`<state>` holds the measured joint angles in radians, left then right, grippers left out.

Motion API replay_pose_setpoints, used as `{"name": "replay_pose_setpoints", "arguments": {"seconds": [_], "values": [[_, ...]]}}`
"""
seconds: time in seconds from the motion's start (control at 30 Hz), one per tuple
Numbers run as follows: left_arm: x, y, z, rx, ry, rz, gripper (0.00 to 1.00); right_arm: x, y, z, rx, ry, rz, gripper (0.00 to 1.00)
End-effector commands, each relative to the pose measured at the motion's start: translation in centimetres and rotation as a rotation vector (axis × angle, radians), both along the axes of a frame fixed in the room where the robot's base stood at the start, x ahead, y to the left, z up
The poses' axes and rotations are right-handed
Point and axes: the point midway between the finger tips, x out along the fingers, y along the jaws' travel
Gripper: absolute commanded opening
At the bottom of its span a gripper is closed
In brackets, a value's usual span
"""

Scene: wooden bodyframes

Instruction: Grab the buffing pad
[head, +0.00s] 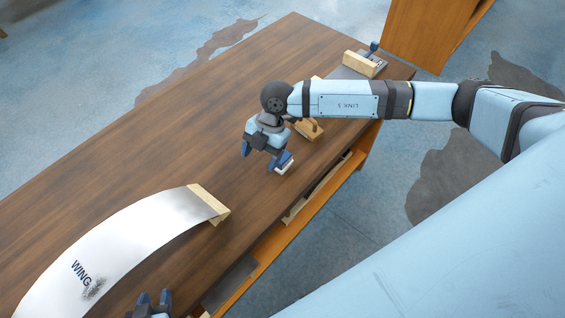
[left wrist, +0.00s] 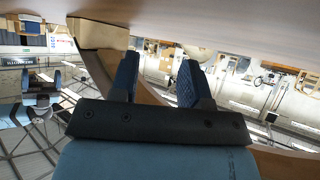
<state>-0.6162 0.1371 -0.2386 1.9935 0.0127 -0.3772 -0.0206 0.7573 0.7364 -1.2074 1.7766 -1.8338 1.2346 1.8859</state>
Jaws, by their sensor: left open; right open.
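A small block with a blue top and white underside (head: 285,163), which looks like the buffing pad, lies on the wooden table (head: 180,120) near its right edge. My right gripper (head: 259,156) is open and points down just left of the block. Its right finger overlaps the block in the head view; I cannot tell if they touch. My left gripper (head: 153,298) is at the bottom edge, below the wing panel, mostly cut off. In the left wrist view its two fingers (left wrist: 158,80) are apart with nothing between them.
A curved white panel marked WING (head: 120,250) with a wooden end block (head: 208,204) fills the table's lower left. A wooden tool (head: 309,129) sits behind my right gripper. Another wood-and-metal piece (head: 364,64) lies at the far end. The table's upper left is clear.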

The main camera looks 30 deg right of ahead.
Motion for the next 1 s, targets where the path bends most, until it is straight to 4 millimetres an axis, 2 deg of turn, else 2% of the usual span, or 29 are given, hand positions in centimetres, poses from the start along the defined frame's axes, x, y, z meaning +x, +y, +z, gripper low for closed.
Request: {"name": "replay_pose_setpoints", "arguments": {"seconds": [0.03,0.1,0.2,0.3,0.37,0.7,1.0], "values": [[0.0,0.0,-0.3,0.000,0.000,0.000,0.43,1.6,-2.7,0.1,-0.114,-0.026,-0.038,0.70],[0.0,0.0,-0.4,-0.001,0.000,0.001,0.43,2.9,-5.5,0.3,-0.239,-0.050,-0.090,0.70],[0.0,0.0,-0.5,-0.001,0.000,0.001,0.43,4.2,-8.2,0.8,-0.353,-0.078,-0.149,0.70],[0.0,0.1,-0.4,0.001,0.000,0.001,0.43,4.7,-9.3,0.6,-0.401,-0.090,-0.176,0.70],[0.0,0.1,-0.3,0.001,0.000,0.002,0.43,4.8,-9.5,-0.1,-0.410,-0.091,-0.183,0.70],[0.1,0.3,0.5,0.003,-0.002,0.002,0.43,4.7,-9.4,-6.3,-0.407,-0.091,-0.181,0.70],[0.2,0.3,1.1,0.005,-0.002,0.003,0.43,4.4,-8.9,-8.7,-0.405,-0.090,-0.179,0.70]]}}
